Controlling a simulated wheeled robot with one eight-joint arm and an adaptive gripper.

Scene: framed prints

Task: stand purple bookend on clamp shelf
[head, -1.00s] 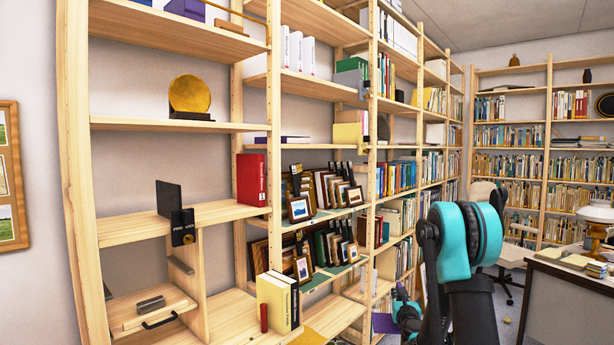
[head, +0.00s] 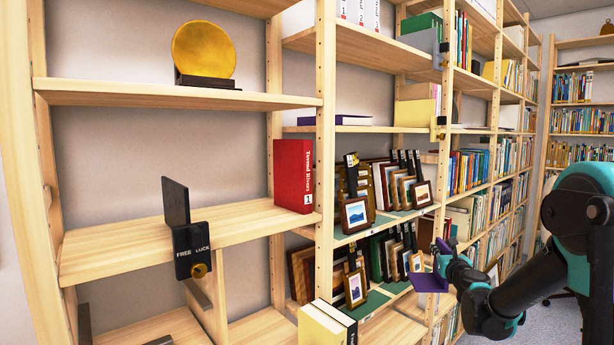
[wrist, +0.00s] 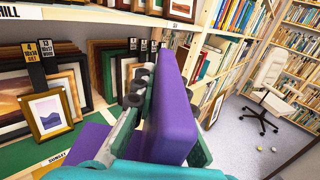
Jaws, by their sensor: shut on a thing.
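The purple bookend (head: 430,281) is in my gripper (head: 446,264), out in front of the framed-print shelves at the right. In the wrist view, its tall purple plate (wrist: 178,95) stands between the fingers of my gripper (wrist: 162,105), which are shut on it. Another flat purple part shows at the lower left, partly hidden by the gripper. The clamp shelf (head: 130,244) is the wooden board at the left. It has a black clamp (head: 191,250) with a brass knob on its front edge and an upright dark plate. My gripper is well to the right of this shelf.
A red book (head: 293,176) stands at the right end of the clamp shelf, with bare board between it and the clamp. A wooden upright (head: 325,150) separates this bay from the framed prints (head: 355,215). Cream books (head: 322,325) stand below. A gold disc (head: 203,50) sits above.

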